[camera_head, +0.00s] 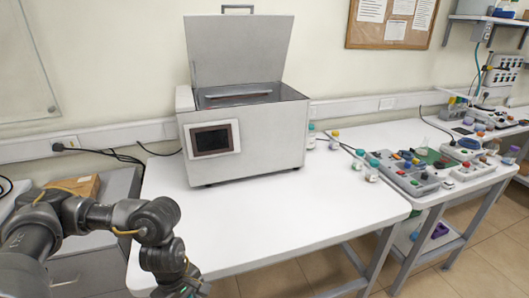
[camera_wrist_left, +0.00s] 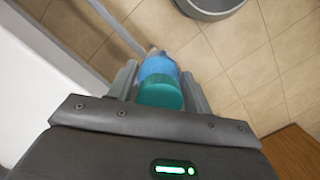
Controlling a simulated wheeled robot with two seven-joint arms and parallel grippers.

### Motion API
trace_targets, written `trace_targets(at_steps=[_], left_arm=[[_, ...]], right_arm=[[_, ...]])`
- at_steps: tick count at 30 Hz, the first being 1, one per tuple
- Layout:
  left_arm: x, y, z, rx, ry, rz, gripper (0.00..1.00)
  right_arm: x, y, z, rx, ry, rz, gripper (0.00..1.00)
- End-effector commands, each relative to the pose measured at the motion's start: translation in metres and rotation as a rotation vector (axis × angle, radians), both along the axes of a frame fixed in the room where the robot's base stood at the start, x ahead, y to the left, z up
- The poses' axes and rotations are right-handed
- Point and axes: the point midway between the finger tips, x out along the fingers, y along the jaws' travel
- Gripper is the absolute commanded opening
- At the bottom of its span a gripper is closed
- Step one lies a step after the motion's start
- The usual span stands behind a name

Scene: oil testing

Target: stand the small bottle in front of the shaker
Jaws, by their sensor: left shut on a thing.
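The shaker (camera_head: 245,130) is a white-grey box with a raised lid and a dark screen, standing at the back of the white table (camera_head: 290,225). In the left wrist view my left gripper (camera_wrist_left: 160,82) is shut on the small bottle (camera_wrist_left: 158,68), which has a teal-green cap and a blue body. Tiled floor lies beyond the bottle, and the table edge is at the left. In the head view only my left arm shows, at the lower left; its gripper and the bottle are out of frame. My right gripper is in neither view.
The table in front of the shaker is clear. Several capped bottles (camera_head: 371,171) stand to its right, near grey trays of small parts (camera_head: 405,172) on a second table. A cardboard box (camera_head: 75,187) sits at the left. A round grey object (camera_wrist_left: 210,5) is on the floor.

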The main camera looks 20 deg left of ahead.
Motion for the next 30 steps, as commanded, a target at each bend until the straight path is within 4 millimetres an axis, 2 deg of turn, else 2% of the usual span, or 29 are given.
trace_targets(at_steps=[1,6,12,15,19,30], left_arm=[[0.016,-0.018,0.001,-0.002,-0.012,-0.073,0.21],[0.056,-0.061,0.024,0.002,-0.01,-0.281,0.21],[0.097,-0.092,0.062,0.001,-0.005,-0.414,0.21],[0.11,-0.101,0.08,-0.001,-0.003,-0.439,0.21],[0.119,-0.102,0.093,-0.003,-0.001,-0.443,0.21],[0.12,-0.101,0.096,-0.004,0.0,-0.442,0.21]], right_arm=[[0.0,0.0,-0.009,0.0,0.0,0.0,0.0],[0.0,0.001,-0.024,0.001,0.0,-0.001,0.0],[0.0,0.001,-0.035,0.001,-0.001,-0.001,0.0],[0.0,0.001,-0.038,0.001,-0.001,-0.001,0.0],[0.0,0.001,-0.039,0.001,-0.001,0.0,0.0],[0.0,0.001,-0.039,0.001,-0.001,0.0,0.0]])
